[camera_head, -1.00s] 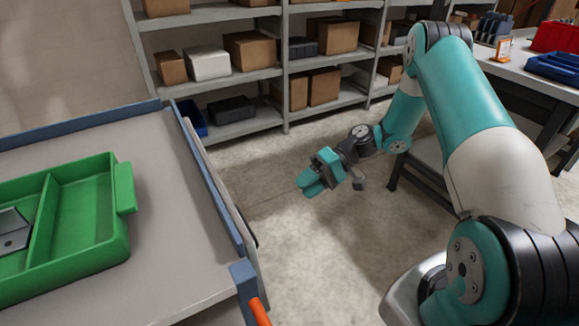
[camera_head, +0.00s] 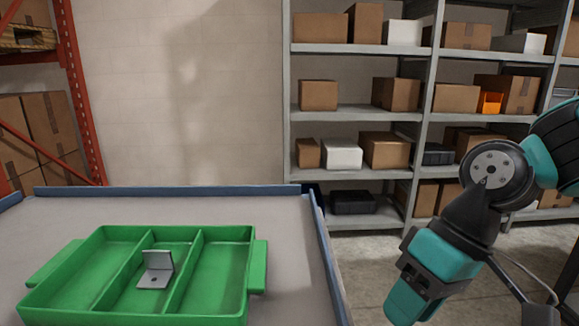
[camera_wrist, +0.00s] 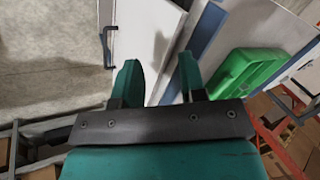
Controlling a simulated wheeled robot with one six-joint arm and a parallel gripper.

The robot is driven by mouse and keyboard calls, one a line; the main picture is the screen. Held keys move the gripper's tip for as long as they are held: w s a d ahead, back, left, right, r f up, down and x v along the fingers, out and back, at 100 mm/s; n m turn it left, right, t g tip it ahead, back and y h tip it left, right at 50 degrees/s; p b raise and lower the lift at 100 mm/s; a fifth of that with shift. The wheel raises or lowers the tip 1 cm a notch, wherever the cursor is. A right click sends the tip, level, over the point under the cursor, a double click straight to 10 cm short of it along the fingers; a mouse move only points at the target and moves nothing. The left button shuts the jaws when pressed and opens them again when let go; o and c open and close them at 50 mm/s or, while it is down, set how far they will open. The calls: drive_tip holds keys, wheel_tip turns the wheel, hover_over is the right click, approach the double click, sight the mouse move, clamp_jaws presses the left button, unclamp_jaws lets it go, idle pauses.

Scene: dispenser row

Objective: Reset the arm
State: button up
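My gripper (camera_head: 403,303) hangs at the lower right of the head view, pointing down and left, to the right of the table. In the wrist view my gripper (camera_wrist: 158,74) has its two teal fingers apart with nothing between them. It is open and empty. A green tray (camera_head: 258,268) with three compartments sits on the grey table; part of it shows in the wrist view (camera_wrist: 238,78). A grey metal L-shaped bracket (camera_head: 155,278) lies in the tray's middle compartment, with one flange upright.
The grey table (camera_head: 290,225) has a raised blue rim (camera_head: 170,190). Grey shelves (camera_head: 360,116) with boxes stand at the back right. An orange rack (camera_head: 80,90) with cartons stands at the far left. Open floor (camera_head: 365,260) lies between table and shelves.

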drive_tip(key=s+r+n+t+h, duration=0.1)
drive_tip(key=s+r, duration=0.1)
drive_tip(key=s, duration=0.4)
wheel_tip(320, 180, up, 12)
drive_tip(key=s+p, duration=0.1)
drive_tip(key=p, duration=1.1)
